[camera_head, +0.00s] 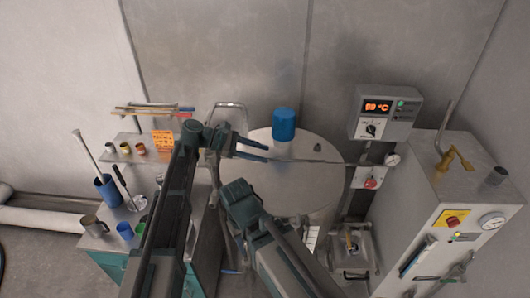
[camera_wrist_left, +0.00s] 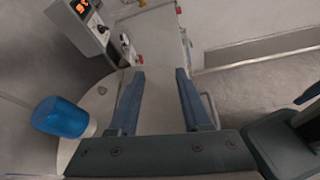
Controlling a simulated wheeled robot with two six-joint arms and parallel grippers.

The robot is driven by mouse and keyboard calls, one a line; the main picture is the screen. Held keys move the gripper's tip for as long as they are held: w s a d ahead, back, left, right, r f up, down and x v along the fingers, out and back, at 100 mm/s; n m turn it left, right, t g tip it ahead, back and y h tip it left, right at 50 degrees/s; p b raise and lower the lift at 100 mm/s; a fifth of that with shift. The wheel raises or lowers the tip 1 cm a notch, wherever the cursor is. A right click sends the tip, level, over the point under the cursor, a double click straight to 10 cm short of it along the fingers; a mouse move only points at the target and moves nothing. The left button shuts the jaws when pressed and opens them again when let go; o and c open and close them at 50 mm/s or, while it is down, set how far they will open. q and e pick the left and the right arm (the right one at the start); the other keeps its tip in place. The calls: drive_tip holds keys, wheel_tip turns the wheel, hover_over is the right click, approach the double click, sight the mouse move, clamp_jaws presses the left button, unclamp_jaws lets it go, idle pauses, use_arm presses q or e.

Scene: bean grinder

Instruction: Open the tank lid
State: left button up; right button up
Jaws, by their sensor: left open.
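The tank (camera_head: 318,188) has a pale, round top that lies flat, with a blue cylinder (camera_head: 284,126) standing upright towards its back. A thin dark line or bar crosses the top to the right. My left gripper (camera_head: 267,154) is open and reaches over the left part of the tank top, just in front of the blue cylinder. In the left wrist view, my left gripper (camera_wrist_left: 160,74) has nothing between its spread fingers, and the blue cylinder (camera_wrist_left: 60,117) is left of them. My right arm is folded in front of the tank and hides part of its front; its fingers do not show.
A control box (camera_head: 384,112) with an orange display hangs at the back right. A grey cabinet (camera_head: 455,195) stands right of the tank. A bent metal rail (camera_head: 231,105) rises at the tank's left. A side table (camera_head: 100,235) holds cups at left.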

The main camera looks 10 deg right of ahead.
use_arm(q)
drive_tip(key=p+v, duration=0.2)
drive_tip(key=v, duration=0.5)
drive_tip(key=shift+a+p, duration=0.25)
drive_tip(key=shift+p, duration=0.05)
drive_tip(key=shift+r, duration=0.1)
idle(0.6)
